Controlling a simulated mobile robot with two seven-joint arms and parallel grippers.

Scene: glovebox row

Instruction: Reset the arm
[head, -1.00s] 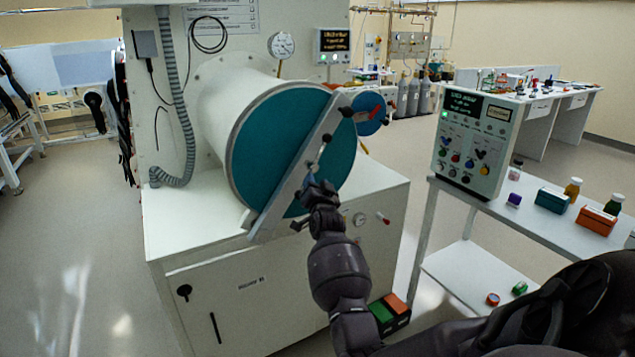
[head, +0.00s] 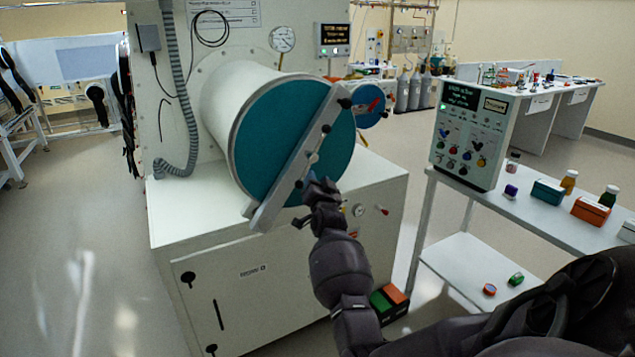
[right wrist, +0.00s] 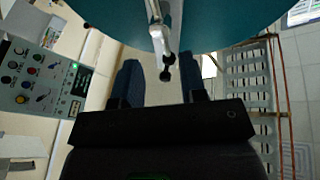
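My right gripper (head: 320,190) is in front of the lower part of the teal round door (head: 270,150) of the white cylindrical chamber, close to the grey diagonal bar (head: 300,165) across it. In the right wrist view its two fingers (right wrist: 160,85) stand apart with nothing between them. The bar's end with a dark knob (right wrist: 166,72) shows just beyond the fingertips; I cannot tell whether they touch. My right arm reaches up from the bottom of the head view. My left gripper is not in view.
The white cabinet (head: 220,290) stands under the chamber. To the right, a shelf cart (head: 480,200) carries a control box (head: 470,135), a teal box (head: 548,192), an orange box (head: 590,211) and small bottles. A green and orange box (head: 388,302) is low by the cabinet. Floor at left is clear.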

